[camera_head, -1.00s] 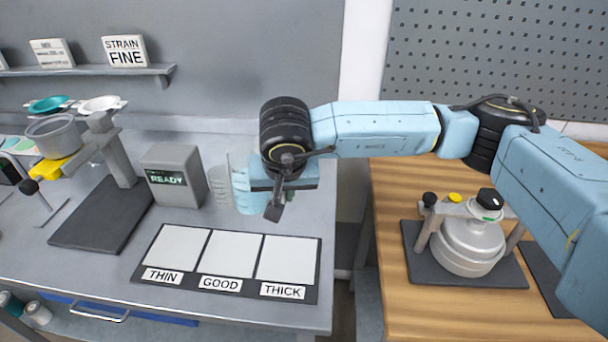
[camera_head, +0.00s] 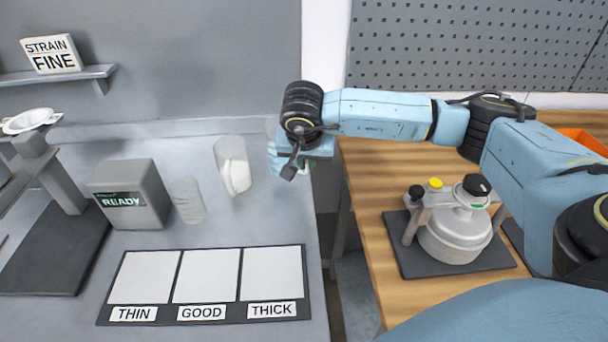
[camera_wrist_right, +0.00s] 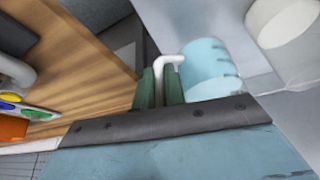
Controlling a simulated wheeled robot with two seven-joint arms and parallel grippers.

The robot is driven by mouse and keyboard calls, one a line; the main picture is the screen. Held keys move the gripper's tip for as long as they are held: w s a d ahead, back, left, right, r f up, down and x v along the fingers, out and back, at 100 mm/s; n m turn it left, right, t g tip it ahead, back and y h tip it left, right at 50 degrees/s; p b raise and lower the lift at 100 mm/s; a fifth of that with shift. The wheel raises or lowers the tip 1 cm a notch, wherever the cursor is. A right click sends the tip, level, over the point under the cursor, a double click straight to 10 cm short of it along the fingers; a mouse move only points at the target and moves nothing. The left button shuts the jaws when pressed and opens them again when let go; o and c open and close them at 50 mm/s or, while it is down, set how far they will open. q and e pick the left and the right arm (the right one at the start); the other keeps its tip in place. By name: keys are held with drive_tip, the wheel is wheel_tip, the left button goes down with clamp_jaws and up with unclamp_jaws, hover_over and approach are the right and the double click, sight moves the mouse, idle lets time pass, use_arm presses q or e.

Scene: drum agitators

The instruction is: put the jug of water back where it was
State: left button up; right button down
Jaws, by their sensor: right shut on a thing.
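The jug of water (camera_wrist_right: 208,68) is a light blue cylinder with a white handle (camera_wrist_right: 170,62) in the right wrist view. My right gripper (camera_wrist_right: 160,85) is shut on that handle. In the head view this gripper (camera_head: 293,168) is at the rear right of the grey bench, near its right edge. It and the wrist hide most of the jug there. I cannot tell whether the jug touches the bench. My left gripper is not in view.
A clear container with white contents (camera_head: 234,172) stands left of the jug. A faint clear vessel (camera_head: 188,200) is beside the READY box (camera_head: 130,195). The THIN, GOOD, THICK mat (camera_head: 208,285) is empty. A lidded pot (camera_head: 455,236) stands on the wooden table (camera_head: 385,180).

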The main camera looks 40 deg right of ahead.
drive_tip(key=shift+f, duration=2.05)
drive_tip(key=c, duration=1.9)
unclamp_jaws()
drive_tip(key=shift+f, duration=0.15)
drive_tip(key=o, duration=0.4)
drive_tip(key=shift+o, duration=0.2)
drive_tip(key=shift+a+r, duration=0.15)
drive_tip(key=shift+r, duration=0.4)
drive_tip(key=v, duration=1.1)
